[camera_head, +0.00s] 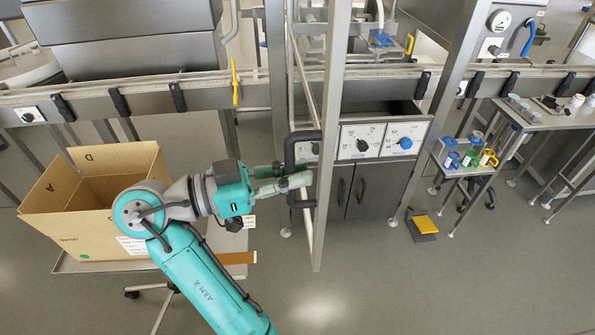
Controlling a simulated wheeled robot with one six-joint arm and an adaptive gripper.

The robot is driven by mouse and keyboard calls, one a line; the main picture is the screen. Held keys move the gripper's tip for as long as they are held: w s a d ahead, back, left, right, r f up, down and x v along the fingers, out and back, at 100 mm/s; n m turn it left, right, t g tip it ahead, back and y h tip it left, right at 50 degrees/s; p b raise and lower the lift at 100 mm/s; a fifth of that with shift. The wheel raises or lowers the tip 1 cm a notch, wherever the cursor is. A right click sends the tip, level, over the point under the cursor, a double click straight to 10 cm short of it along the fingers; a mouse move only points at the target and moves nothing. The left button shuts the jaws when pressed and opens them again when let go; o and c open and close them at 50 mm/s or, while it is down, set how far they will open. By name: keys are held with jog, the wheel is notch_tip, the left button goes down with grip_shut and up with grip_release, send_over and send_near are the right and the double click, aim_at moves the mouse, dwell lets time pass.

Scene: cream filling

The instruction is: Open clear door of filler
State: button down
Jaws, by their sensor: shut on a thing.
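The clear door (333,100) of the filler stands in the middle of the head view, its metal frame swung out towards me from the machine. A black handle (290,150) sits on the frame's lower left part. My gripper (298,184) is at the lower part of this handle and is shut on it. The fingers cover part of the handle, so the exact grip is hard to see. The filler (385,105) stands behind the door, with dials (362,145) on its front panel.
An open cardboard box (95,215) stands on a cart left of my arm. A conveyor (190,95) runs across behind. A small stand with coloured-handled items (468,158) and a side table (545,118) are at the right. A yellow pedal (424,225) lies on the floor. The front right floor is clear.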

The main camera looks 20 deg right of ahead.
aim_at(292, 133)
jog(key=shift+s+f, duration=0.1)
jog(key=c, duration=1.1)
grip_release()
jog(key=shift+c, duration=0.2)
notch_tip(292, 133, up, 10)
jog(key=shift+r, duration=0.1)
